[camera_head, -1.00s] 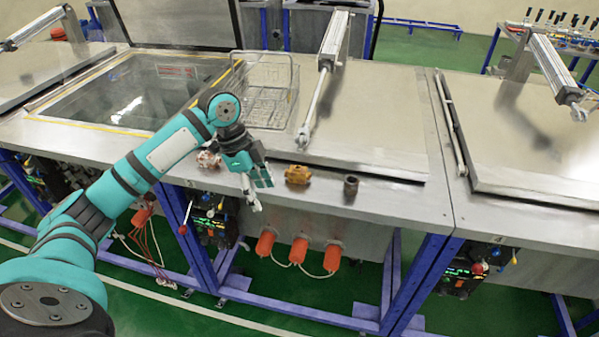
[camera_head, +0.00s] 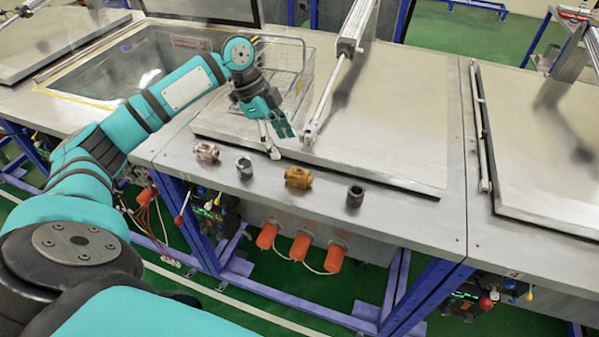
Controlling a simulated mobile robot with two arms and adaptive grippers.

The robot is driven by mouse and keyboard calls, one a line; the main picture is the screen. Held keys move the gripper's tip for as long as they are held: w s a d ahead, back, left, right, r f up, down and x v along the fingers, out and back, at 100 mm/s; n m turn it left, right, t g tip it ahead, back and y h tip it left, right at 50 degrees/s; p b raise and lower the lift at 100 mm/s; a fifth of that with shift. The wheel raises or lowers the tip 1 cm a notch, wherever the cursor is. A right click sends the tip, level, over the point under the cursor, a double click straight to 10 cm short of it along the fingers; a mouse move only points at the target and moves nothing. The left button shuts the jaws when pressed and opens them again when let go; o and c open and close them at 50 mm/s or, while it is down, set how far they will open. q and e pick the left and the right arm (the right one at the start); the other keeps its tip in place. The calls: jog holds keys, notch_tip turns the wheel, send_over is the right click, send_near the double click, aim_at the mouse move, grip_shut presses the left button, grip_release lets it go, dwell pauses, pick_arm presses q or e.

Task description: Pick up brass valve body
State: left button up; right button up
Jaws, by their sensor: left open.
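The brass valve body (camera_head: 298,177) is golden-brown and lies on the front strip of the steel bench top (camera_head: 420,215), in front of the closed lid. My left gripper (camera_head: 277,142) is open and empty. Its fingers point down above the lid's front edge, behind and a little left of the brass valve body, apart from it. Nothing hides the brass valve body. My right gripper is not in view.
A reddish fitting (camera_head: 206,152) and a grey fitting (camera_head: 244,168) lie left of the brass body; a dark cylindrical fitting (camera_head: 355,196) stands right of it. A wire basket (camera_head: 290,68) and a pneumatic cylinder (camera_head: 352,28) stand behind. The bench front right is clear.

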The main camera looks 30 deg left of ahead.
aim_at(297, 170)
pick_arm(q)
jog(key=p+x, duration=0.1)
jog(key=x, duration=0.4)
jog(key=shift+w, duration=0.15)
jog(key=shift+p+x, duration=0.45)
jog(key=shift+x, duration=0.5)
jog(key=p+x, duration=0.2)
jog(key=x, duration=0.1)
jog(key=shift+w+d+f, duration=0.15)
jog(key=shift+d+f, duration=0.05)
jog(key=shift+f, duration=0.05)
jog(key=shift+w+d+f, duration=0.1)
jog(key=shift+f, duration=0.45)
jog(key=shift+r, duration=0.1)
grip_shut()
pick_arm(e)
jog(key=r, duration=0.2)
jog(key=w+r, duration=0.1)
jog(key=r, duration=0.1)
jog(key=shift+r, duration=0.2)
